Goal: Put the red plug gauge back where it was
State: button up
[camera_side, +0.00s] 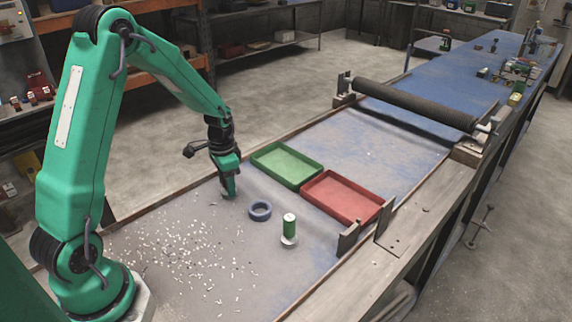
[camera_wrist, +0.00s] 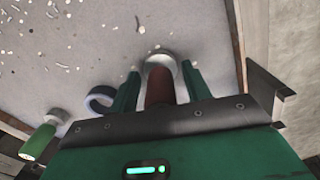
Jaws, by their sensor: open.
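The red plug gauge (camera_wrist: 159,88) shows in the wrist view between my two green fingers, with a pale round end or base (camera_wrist: 163,60) at its far end. My gripper (camera_wrist: 160,88) is open, with a finger on either side of the red gauge and narrow gaps between. In the side view my gripper (camera_side: 229,192) is low over the belt, left of the blue ring; I cannot make out the red gauge there. A green plug gauge (camera_side: 290,226) stands upright with a white base to the right; it also shows in the wrist view (camera_wrist: 38,144).
The blue ring (camera_side: 260,211) lies between my gripper and the green gauge. A green tray (camera_side: 285,165) and a red tray (camera_side: 342,197) lie behind. Small white bits (camera_side: 175,255) litter the belt in front. A metal bracket (camera_side: 348,238) stands at the right edge.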

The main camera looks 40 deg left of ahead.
jog(key=shift+r, duration=0.1)
notch_tip(320, 180, up, 12)
jog(key=shift+f, duration=0.1)
dwell(0.5)
dwell(0.5)
jog(key=shift+s+d+r, duration=0.2)
jog(key=shift+d+r, duration=0.15)
jog(key=shift+r, duration=0.15)
jog(key=s+d+r+n+t, duration=0.1)
jog(key=s+d+r+t, duration=0.1)
jog(key=s+d+r, duration=0.2)
jog(key=s+d+r+n+t, duration=0.2)
jog(key=s+d+r, duration=0.3)
jog(key=s+d, duration=0.3)
jog(key=s+t, duration=0.1)
jog(key=s, duration=0.3)
jog(key=shift+s+d+r+t, duration=0.25)
jog(key=shift+s+d+t, duration=0.05)
jog(key=shift+s+d, duration=0.1)
